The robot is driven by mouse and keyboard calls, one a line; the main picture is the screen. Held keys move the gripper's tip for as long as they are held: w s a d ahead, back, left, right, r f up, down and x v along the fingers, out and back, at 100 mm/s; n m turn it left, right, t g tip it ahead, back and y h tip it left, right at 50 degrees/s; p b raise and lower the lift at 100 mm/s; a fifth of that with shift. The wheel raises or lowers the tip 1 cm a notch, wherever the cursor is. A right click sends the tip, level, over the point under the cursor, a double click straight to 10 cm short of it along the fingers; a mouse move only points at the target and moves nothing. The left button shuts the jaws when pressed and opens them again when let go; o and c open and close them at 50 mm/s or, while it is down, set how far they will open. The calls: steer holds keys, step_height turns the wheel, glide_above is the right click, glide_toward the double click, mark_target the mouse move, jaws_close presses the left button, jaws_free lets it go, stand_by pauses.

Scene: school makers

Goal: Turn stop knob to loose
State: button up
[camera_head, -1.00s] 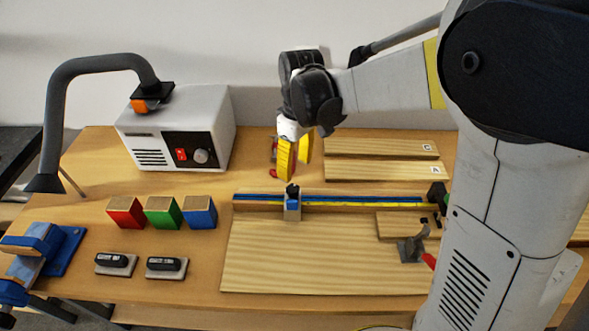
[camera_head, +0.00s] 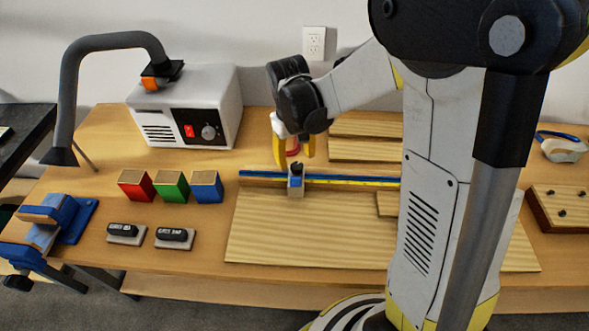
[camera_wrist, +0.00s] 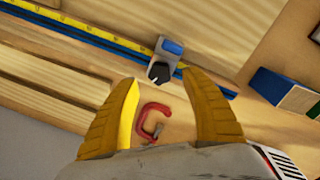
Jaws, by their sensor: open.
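The stop knob (camera_head: 297,167) is a small black knob on top of a grey stop block with a blue patch (camera_head: 295,182). The block sits on the blue and yellow rail (camera_head: 345,180) above the light wooden board. In the wrist view the black knob (camera_wrist: 159,71) shows beyond and between my fingertips, with a pale pointer mark on it. My gripper (camera_head: 292,155) has yellow fingers pointing down, just behind the knob. In the wrist view my gripper (camera_wrist: 165,82) is open and empty, and neither finger visibly touches the knob.
A red clamp-like piece (camera_wrist: 152,120) lies below my fingers. Red (camera_head: 136,186), green (camera_head: 171,187) and blue (camera_head: 206,187) blocks stand left of the rail. A grey machine (camera_head: 190,110) with a hose is at the back left. The wooden board (camera_head: 310,235) in front is clear.

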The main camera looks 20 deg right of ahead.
mark_target(296, 166)
steer(key=shift+d+f+b, duration=0.15)
steer(key=shift+f+b, duration=0.4)
steer(key=shift+f, duration=1.3)
jaws_close()
steer(key=shift+n, duration=0.8)
jaws_free()
step_height(296, 166, up, 12)
steer(key=shift+a, duration=0.45)
